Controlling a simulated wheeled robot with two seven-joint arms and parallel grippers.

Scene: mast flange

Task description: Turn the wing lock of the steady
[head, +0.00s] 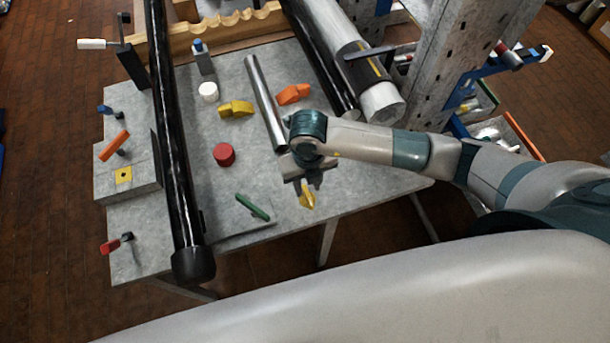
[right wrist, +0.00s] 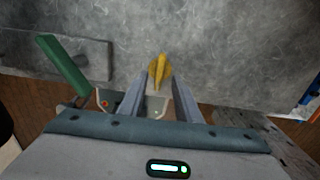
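A yellow wing-shaped piece (head: 307,197), which looks like the wing lock, shows just below my right gripper (head: 306,178) near the front right edge of the grey table. In the right wrist view the same yellow wing (right wrist: 160,72) lies between the tips of my right gripper (right wrist: 160,85). Its raised thin ridge points along the fingers. The fingers stand apart on either side of the ridge, and I see no clear grip on it. What the wing is mounted on is mostly hidden. My left gripper is not in view.
A green handle (head: 253,207) lies left of the gripper. A red knob (head: 224,155), yellow lever (head: 236,109), orange lever (head: 293,94) and white cap (head: 208,91) stand on the table (head: 185,250). A grey tube (head: 265,100) lies behind; a long black pole (head: 178,150) crosses the left.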

